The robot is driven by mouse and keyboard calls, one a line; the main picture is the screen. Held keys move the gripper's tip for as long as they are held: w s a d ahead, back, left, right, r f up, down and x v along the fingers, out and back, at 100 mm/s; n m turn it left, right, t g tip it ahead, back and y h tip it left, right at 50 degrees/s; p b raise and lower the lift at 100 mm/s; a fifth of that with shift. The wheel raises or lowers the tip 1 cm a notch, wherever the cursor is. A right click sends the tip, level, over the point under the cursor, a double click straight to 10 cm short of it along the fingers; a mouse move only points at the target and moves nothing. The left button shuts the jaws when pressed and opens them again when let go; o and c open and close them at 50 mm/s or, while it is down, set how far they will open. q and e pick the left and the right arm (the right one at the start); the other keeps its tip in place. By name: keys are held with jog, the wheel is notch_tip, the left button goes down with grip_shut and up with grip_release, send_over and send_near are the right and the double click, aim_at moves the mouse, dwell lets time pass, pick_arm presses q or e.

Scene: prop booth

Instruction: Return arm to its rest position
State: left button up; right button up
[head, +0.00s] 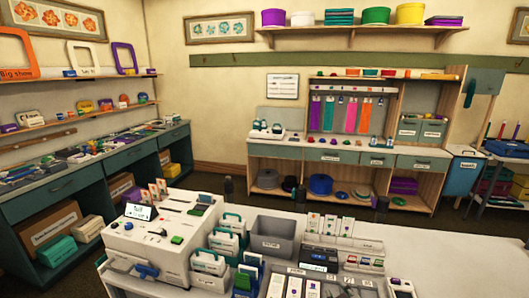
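Neither of my arms nor either gripper can be made out in the head view. The task names no other object. In front of me stands a pale counter (430,262) crowded with small items. A white box-shaped machine (160,240) with a small tilted screen (139,211) stands at its left. A grey open bin (270,240) sits near its middle.
White card holders with green parts (225,243) stand beside the machine. A dark device (318,259) and small trays lie further right. The counter's right part looks clear. A green cabinet (60,205) lines the left wall; a wooden shelf unit (345,152) stands behind.

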jog(key=s+d+f+m+g+y, duration=0.15)
jog(key=s+f+g, duration=0.3)
jog(key=s, duration=0.45)
jog(key=s+a+f+m+g, duration=0.1)
jog(key=s+f+m+g, duration=0.1)
jog(key=s+f+g, duration=0.45)
jog(key=s+f+t, duration=0.1)
jog(key=s+f, duration=0.1)
jog(key=f, duration=1.4)
jog(key=s+f+t, duration=0.1)
jog(key=s+f, duration=0.1)
jog(key=f, duration=1.4)
jog(key=s+d+f, duration=0.2)
jog(key=s+f, duration=0.8)
jog(key=s, duration=0.1)
jog(key=s+d+f+g, duration=0.1)
jog(key=s+d+f, duration=0.1)
jog(key=s+f, duration=0.7)
jog(key=shift+s+d+f, duration=0.3)
jog(key=shift+s+f, duration=0.05)
jog(key=shift+s, duration=0.8)
jog(key=shift+h, duration=0.25)
